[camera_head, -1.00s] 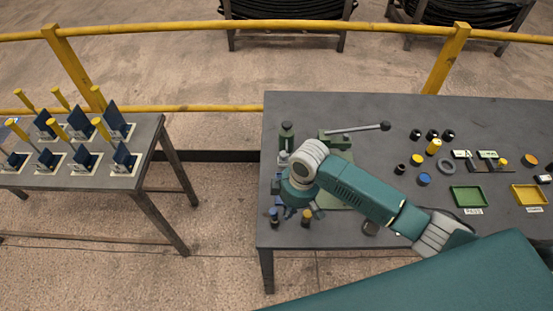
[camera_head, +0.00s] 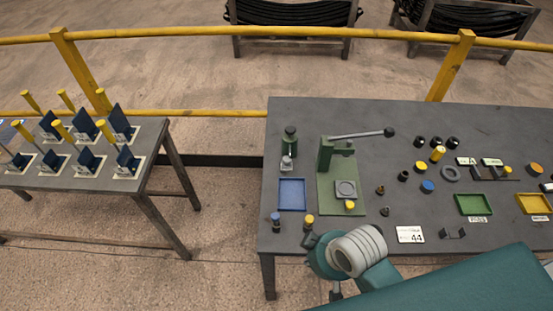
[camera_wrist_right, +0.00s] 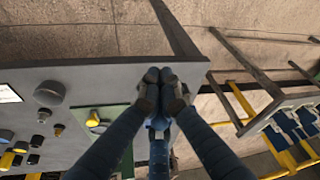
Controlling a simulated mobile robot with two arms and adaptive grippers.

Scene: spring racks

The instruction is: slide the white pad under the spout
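A small whitish piece (camera_head: 287,162) sits just in front of a green bottle-like dispenser (camera_head: 290,141) at the table's left side. It may be the white pad, but the spout is too small to make out. A flat white card marked 44 (camera_head: 410,234) lies near the front edge. My right gripper (camera_head: 312,240) is at the front edge, apart from the dispenser and partly hidden by its wrist. In the right wrist view its fingertips (camera_wrist_right: 160,75) meet, with nothing seen between them. My left gripper is not in view.
A blue tray (camera_head: 292,194) lies in front of the dispenser. A green lever press (camera_head: 326,155) stands to its right. Two small pegs, blue-topped (camera_head: 276,221) and yellow-topped (camera_head: 308,222), stand near the front edge. Green (camera_head: 474,204) and yellow (camera_head: 533,203) trays lie at right.

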